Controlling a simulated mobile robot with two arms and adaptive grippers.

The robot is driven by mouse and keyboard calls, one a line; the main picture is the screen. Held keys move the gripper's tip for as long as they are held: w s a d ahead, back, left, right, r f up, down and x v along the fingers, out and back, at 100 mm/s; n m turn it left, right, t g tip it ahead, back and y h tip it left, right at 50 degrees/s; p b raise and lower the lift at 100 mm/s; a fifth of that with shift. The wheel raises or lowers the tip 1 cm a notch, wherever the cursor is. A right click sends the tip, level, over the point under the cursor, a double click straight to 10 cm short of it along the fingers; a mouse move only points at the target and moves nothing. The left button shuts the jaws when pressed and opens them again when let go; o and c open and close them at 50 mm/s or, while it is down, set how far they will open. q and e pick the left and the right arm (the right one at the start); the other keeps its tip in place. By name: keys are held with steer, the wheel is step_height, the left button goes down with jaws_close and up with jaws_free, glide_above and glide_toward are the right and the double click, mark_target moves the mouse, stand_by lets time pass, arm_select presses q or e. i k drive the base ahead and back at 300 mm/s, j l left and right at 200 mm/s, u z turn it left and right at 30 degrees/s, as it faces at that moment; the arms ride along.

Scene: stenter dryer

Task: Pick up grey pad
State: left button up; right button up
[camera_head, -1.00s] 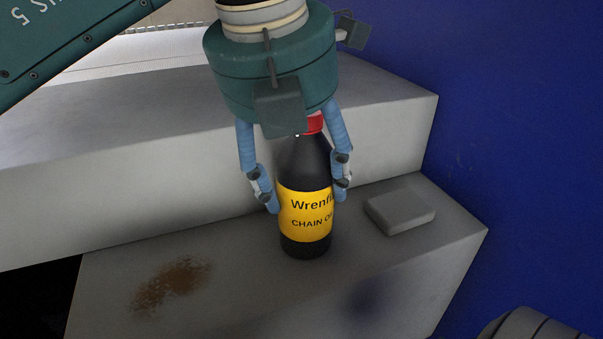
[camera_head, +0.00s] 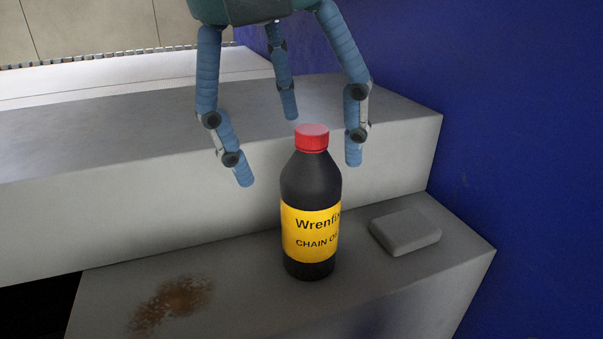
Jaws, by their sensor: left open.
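The grey pad (camera_head: 405,231) is a small flat block lying on the lower grey step, right of a black bottle. My left gripper (camera_head: 297,150) is open and empty, its blue fingers spread above and around the level of the bottle's red cap, up and to the left of the pad. Its fingers are apart from the pad, and nothing covers the pad. My right gripper is not in view.
The black chain oil bottle (camera_head: 311,210) with a yellow label stands upright beside the pad. A brown stain (camera_head: 172,303) marks the lower step (camera_head: 245,290). The higher step (camera_head: 120,205) rises behind. A blue wall (camera_head: 530,120) stands at the right.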

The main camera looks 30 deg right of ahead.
mark_target(402, 232)
steer(key=k, duration=2)
